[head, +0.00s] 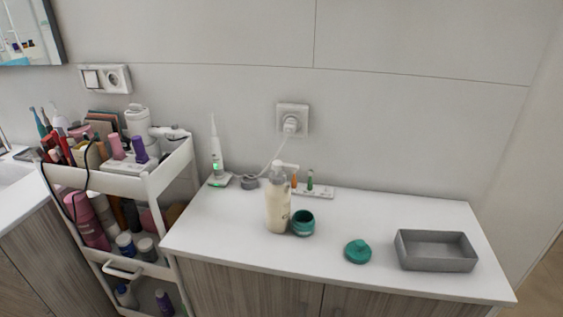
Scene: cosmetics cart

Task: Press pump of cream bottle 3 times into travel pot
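The cream bottle (278,207) stands upright on the white counter, pale cream in colour, with a white pump (285,165) on top whose spout points right. The travel pot (302,222) is a small open teal pot just to the right of the bottle's base. The two look very close; I cannot tell whether they touch. A teal lid (358,251) lies apart on the counter, further right. Neither of my grippers is in the head view.
A grey tray (437,264) sits at the counter's right. A charging toothbrush (216,158) and a small white holder (314,191) stand at the back, below a wall socket (292,119). A full white cart (146,185) stands left. The counter's front left (215,235) is clear.

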